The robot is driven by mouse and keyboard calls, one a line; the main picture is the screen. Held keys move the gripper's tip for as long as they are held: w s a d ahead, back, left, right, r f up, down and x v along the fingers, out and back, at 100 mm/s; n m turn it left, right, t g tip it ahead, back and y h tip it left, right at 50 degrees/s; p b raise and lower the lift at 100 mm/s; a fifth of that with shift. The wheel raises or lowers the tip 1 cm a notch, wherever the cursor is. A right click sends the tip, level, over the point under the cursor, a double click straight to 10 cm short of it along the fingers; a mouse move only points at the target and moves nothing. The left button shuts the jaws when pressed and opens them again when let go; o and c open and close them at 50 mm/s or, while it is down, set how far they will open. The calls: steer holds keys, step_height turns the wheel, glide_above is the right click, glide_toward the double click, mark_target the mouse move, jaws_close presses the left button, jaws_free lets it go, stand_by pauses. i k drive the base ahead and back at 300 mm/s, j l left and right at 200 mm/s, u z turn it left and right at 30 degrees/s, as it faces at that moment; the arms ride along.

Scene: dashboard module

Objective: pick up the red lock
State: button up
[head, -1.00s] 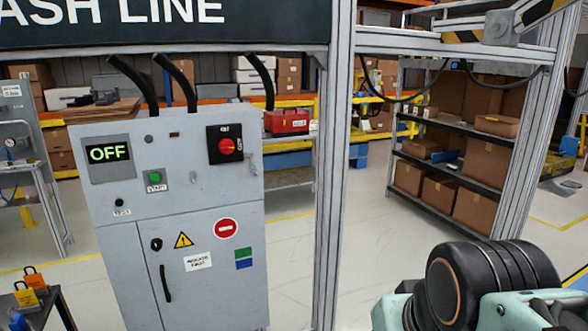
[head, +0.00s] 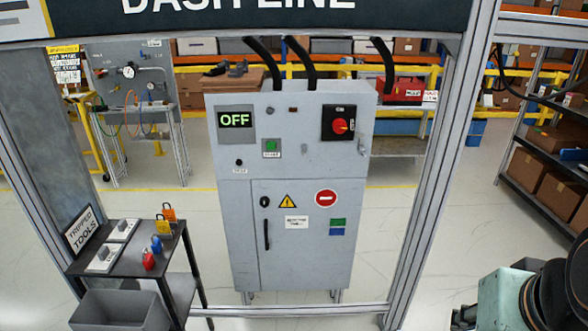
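The red lock (head: 148,261) is a small red padlock lying or standing near the front right edge of a dark side table (head: 104,267) at the lower left of the head view. A blue lock (head: 156,244) is just behind it, and orange and yellow locks (head: 166,220) are at the table's back right corner. Part of my arm shows at the lower right, far from the table. My gripper is not in view.
A grey cabinet (head: 297,262) with an OFF display stands in the middle. Metal frame posts (head: 445,170) flank it. A grey bin (head: 122,312) is below the table at the front. A sign (head: 83,231) stands on the table. Floor between table and cabinet is clear.

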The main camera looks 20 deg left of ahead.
mark_target(148, 262)
steer(key=u, duration=2.05)
steer(key=i+l+u, duration=0.25)
steer(key=i, duration=0.15)
steer(key=i+l+u, duration=0.25)
steer(key=i, duration=0.15)
